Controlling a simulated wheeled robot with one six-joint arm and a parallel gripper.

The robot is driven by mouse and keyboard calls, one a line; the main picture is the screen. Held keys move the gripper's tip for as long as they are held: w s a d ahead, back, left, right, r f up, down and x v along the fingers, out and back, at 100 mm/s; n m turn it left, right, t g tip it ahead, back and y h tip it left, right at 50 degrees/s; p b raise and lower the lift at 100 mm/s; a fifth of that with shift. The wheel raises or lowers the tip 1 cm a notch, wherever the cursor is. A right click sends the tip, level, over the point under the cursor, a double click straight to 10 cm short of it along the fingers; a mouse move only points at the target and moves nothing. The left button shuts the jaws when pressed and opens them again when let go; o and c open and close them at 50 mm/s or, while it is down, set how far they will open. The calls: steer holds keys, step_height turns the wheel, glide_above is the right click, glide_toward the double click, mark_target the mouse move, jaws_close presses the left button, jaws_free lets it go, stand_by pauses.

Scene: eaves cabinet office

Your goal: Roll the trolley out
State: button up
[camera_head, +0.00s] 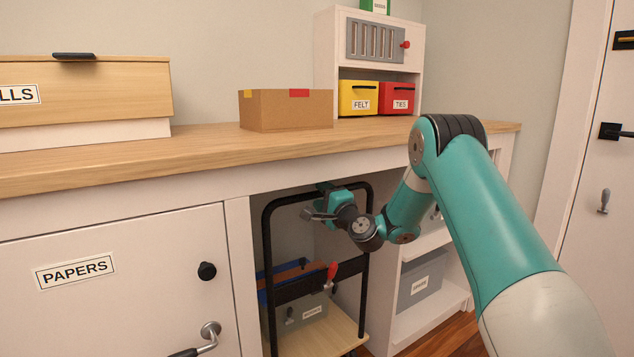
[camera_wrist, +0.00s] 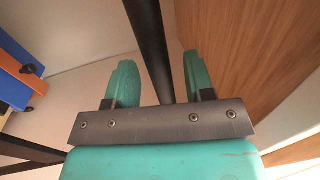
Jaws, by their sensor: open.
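The trolley stands in the open bay under the counter, with a black tube frame (camera_head: 266,240) and a pale wooden deck (camera_head: 318,339). My gripper (camera_head: 319,207) is at the top of the frame, near its upper bar. In the wrist view my gripper (camera_wrist: 158,58) has its two teal fingers apart, with a black bar (camera_wrist: 150,45) running between them in the picture. I cannot tell whether the bar lies fully inside the jaws. The gripper and wrist hide part of the frame's top.
A grey bin (camera_head: 302,312) and blue and orange items sit on the trolley. The PAPERS cabinet door (camera_head: 120,285) is left of the bay; white shelves (camera_head: 432,300) are right. The counter (camera_head: 210,155) overhangs the bay and carries a cardboard box (camera_head: 286,112).

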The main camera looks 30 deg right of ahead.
steer(key=shift+w+r, duration=0.15)
steer(key=shift+w, duration=0.6)
steer(key=shift+w+r, duration=0.1)
steer(key=shift+w, duration=0.65)
steer(key=shift+c, duration=0.3)
jaws_close()
steer(key=shift+s, duration=0.15)
